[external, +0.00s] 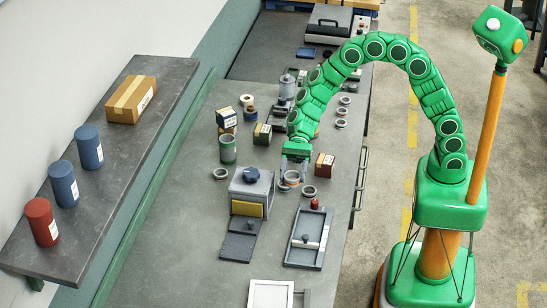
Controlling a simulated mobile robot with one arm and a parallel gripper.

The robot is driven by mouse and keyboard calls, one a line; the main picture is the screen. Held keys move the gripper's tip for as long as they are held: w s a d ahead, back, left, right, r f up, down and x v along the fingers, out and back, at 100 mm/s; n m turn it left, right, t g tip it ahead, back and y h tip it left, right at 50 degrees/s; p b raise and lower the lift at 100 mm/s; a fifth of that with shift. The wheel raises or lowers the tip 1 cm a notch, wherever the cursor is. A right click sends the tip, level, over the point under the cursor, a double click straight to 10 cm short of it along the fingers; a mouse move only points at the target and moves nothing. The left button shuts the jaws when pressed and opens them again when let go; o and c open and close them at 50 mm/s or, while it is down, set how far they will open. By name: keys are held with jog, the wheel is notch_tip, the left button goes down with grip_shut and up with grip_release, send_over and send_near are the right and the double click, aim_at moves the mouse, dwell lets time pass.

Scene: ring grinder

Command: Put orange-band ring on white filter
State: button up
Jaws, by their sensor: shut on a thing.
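My gripper (292,174) hangs over the bench, pointing down, shut on the orange-band ring (291,178). The ring is small and grey with an orange strip, and the fingers partly hide it. It is just right of the grey machine with a blue knob. I cannot tell whether the ring touches the bench. A white rectangular panel in a pale frame (272,295) lies at the bottom edge of the view, partly cut off. It may be the white filter, but a small white roll (247,100) stands farther back too.
The grey machine (251,190) stands close left of my gripper. Several rings and boxes stand farther back.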

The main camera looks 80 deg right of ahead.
jog(key=s+a+r+n+g, duration=0.1)
jog(key=s+a, duration=0.3)
jog(key=a, duration=0.6)
jog(key=s+a+r+n+g, duration=0.15)
jog(key=s+a, duration=0.25)
jog(key=a, duration=0.7)
jog(key=s+a+r+n+g, duration=0.15)
jog(key=s+a, duration=0.25)
jog(key=a, duration=0.6)
send_over(279, 301)
jog(key=d, duration=0.1)
jog(key=shift+m+h, duration=0.4)
jog(key=f, duration=0.5)
jog(key=s+f, duration=0.1)
jog(key=f, duration=0.2)
jog(key=shift+d, duration=0.1)
jog(key=shift+w+a+f, duration=0.3)
jog(key=shift+f, duration=0.15)
jog(key=shift+w+a+f, duration=0.25)
jog(key=shift+a+f, duration=0.05)
jog(key=shift+f, duration=1.65)
jog(key=shift+f, duration=0.15)
jog(key=o, duration=1.2)
jog(key=shift+c, duration=0.2)
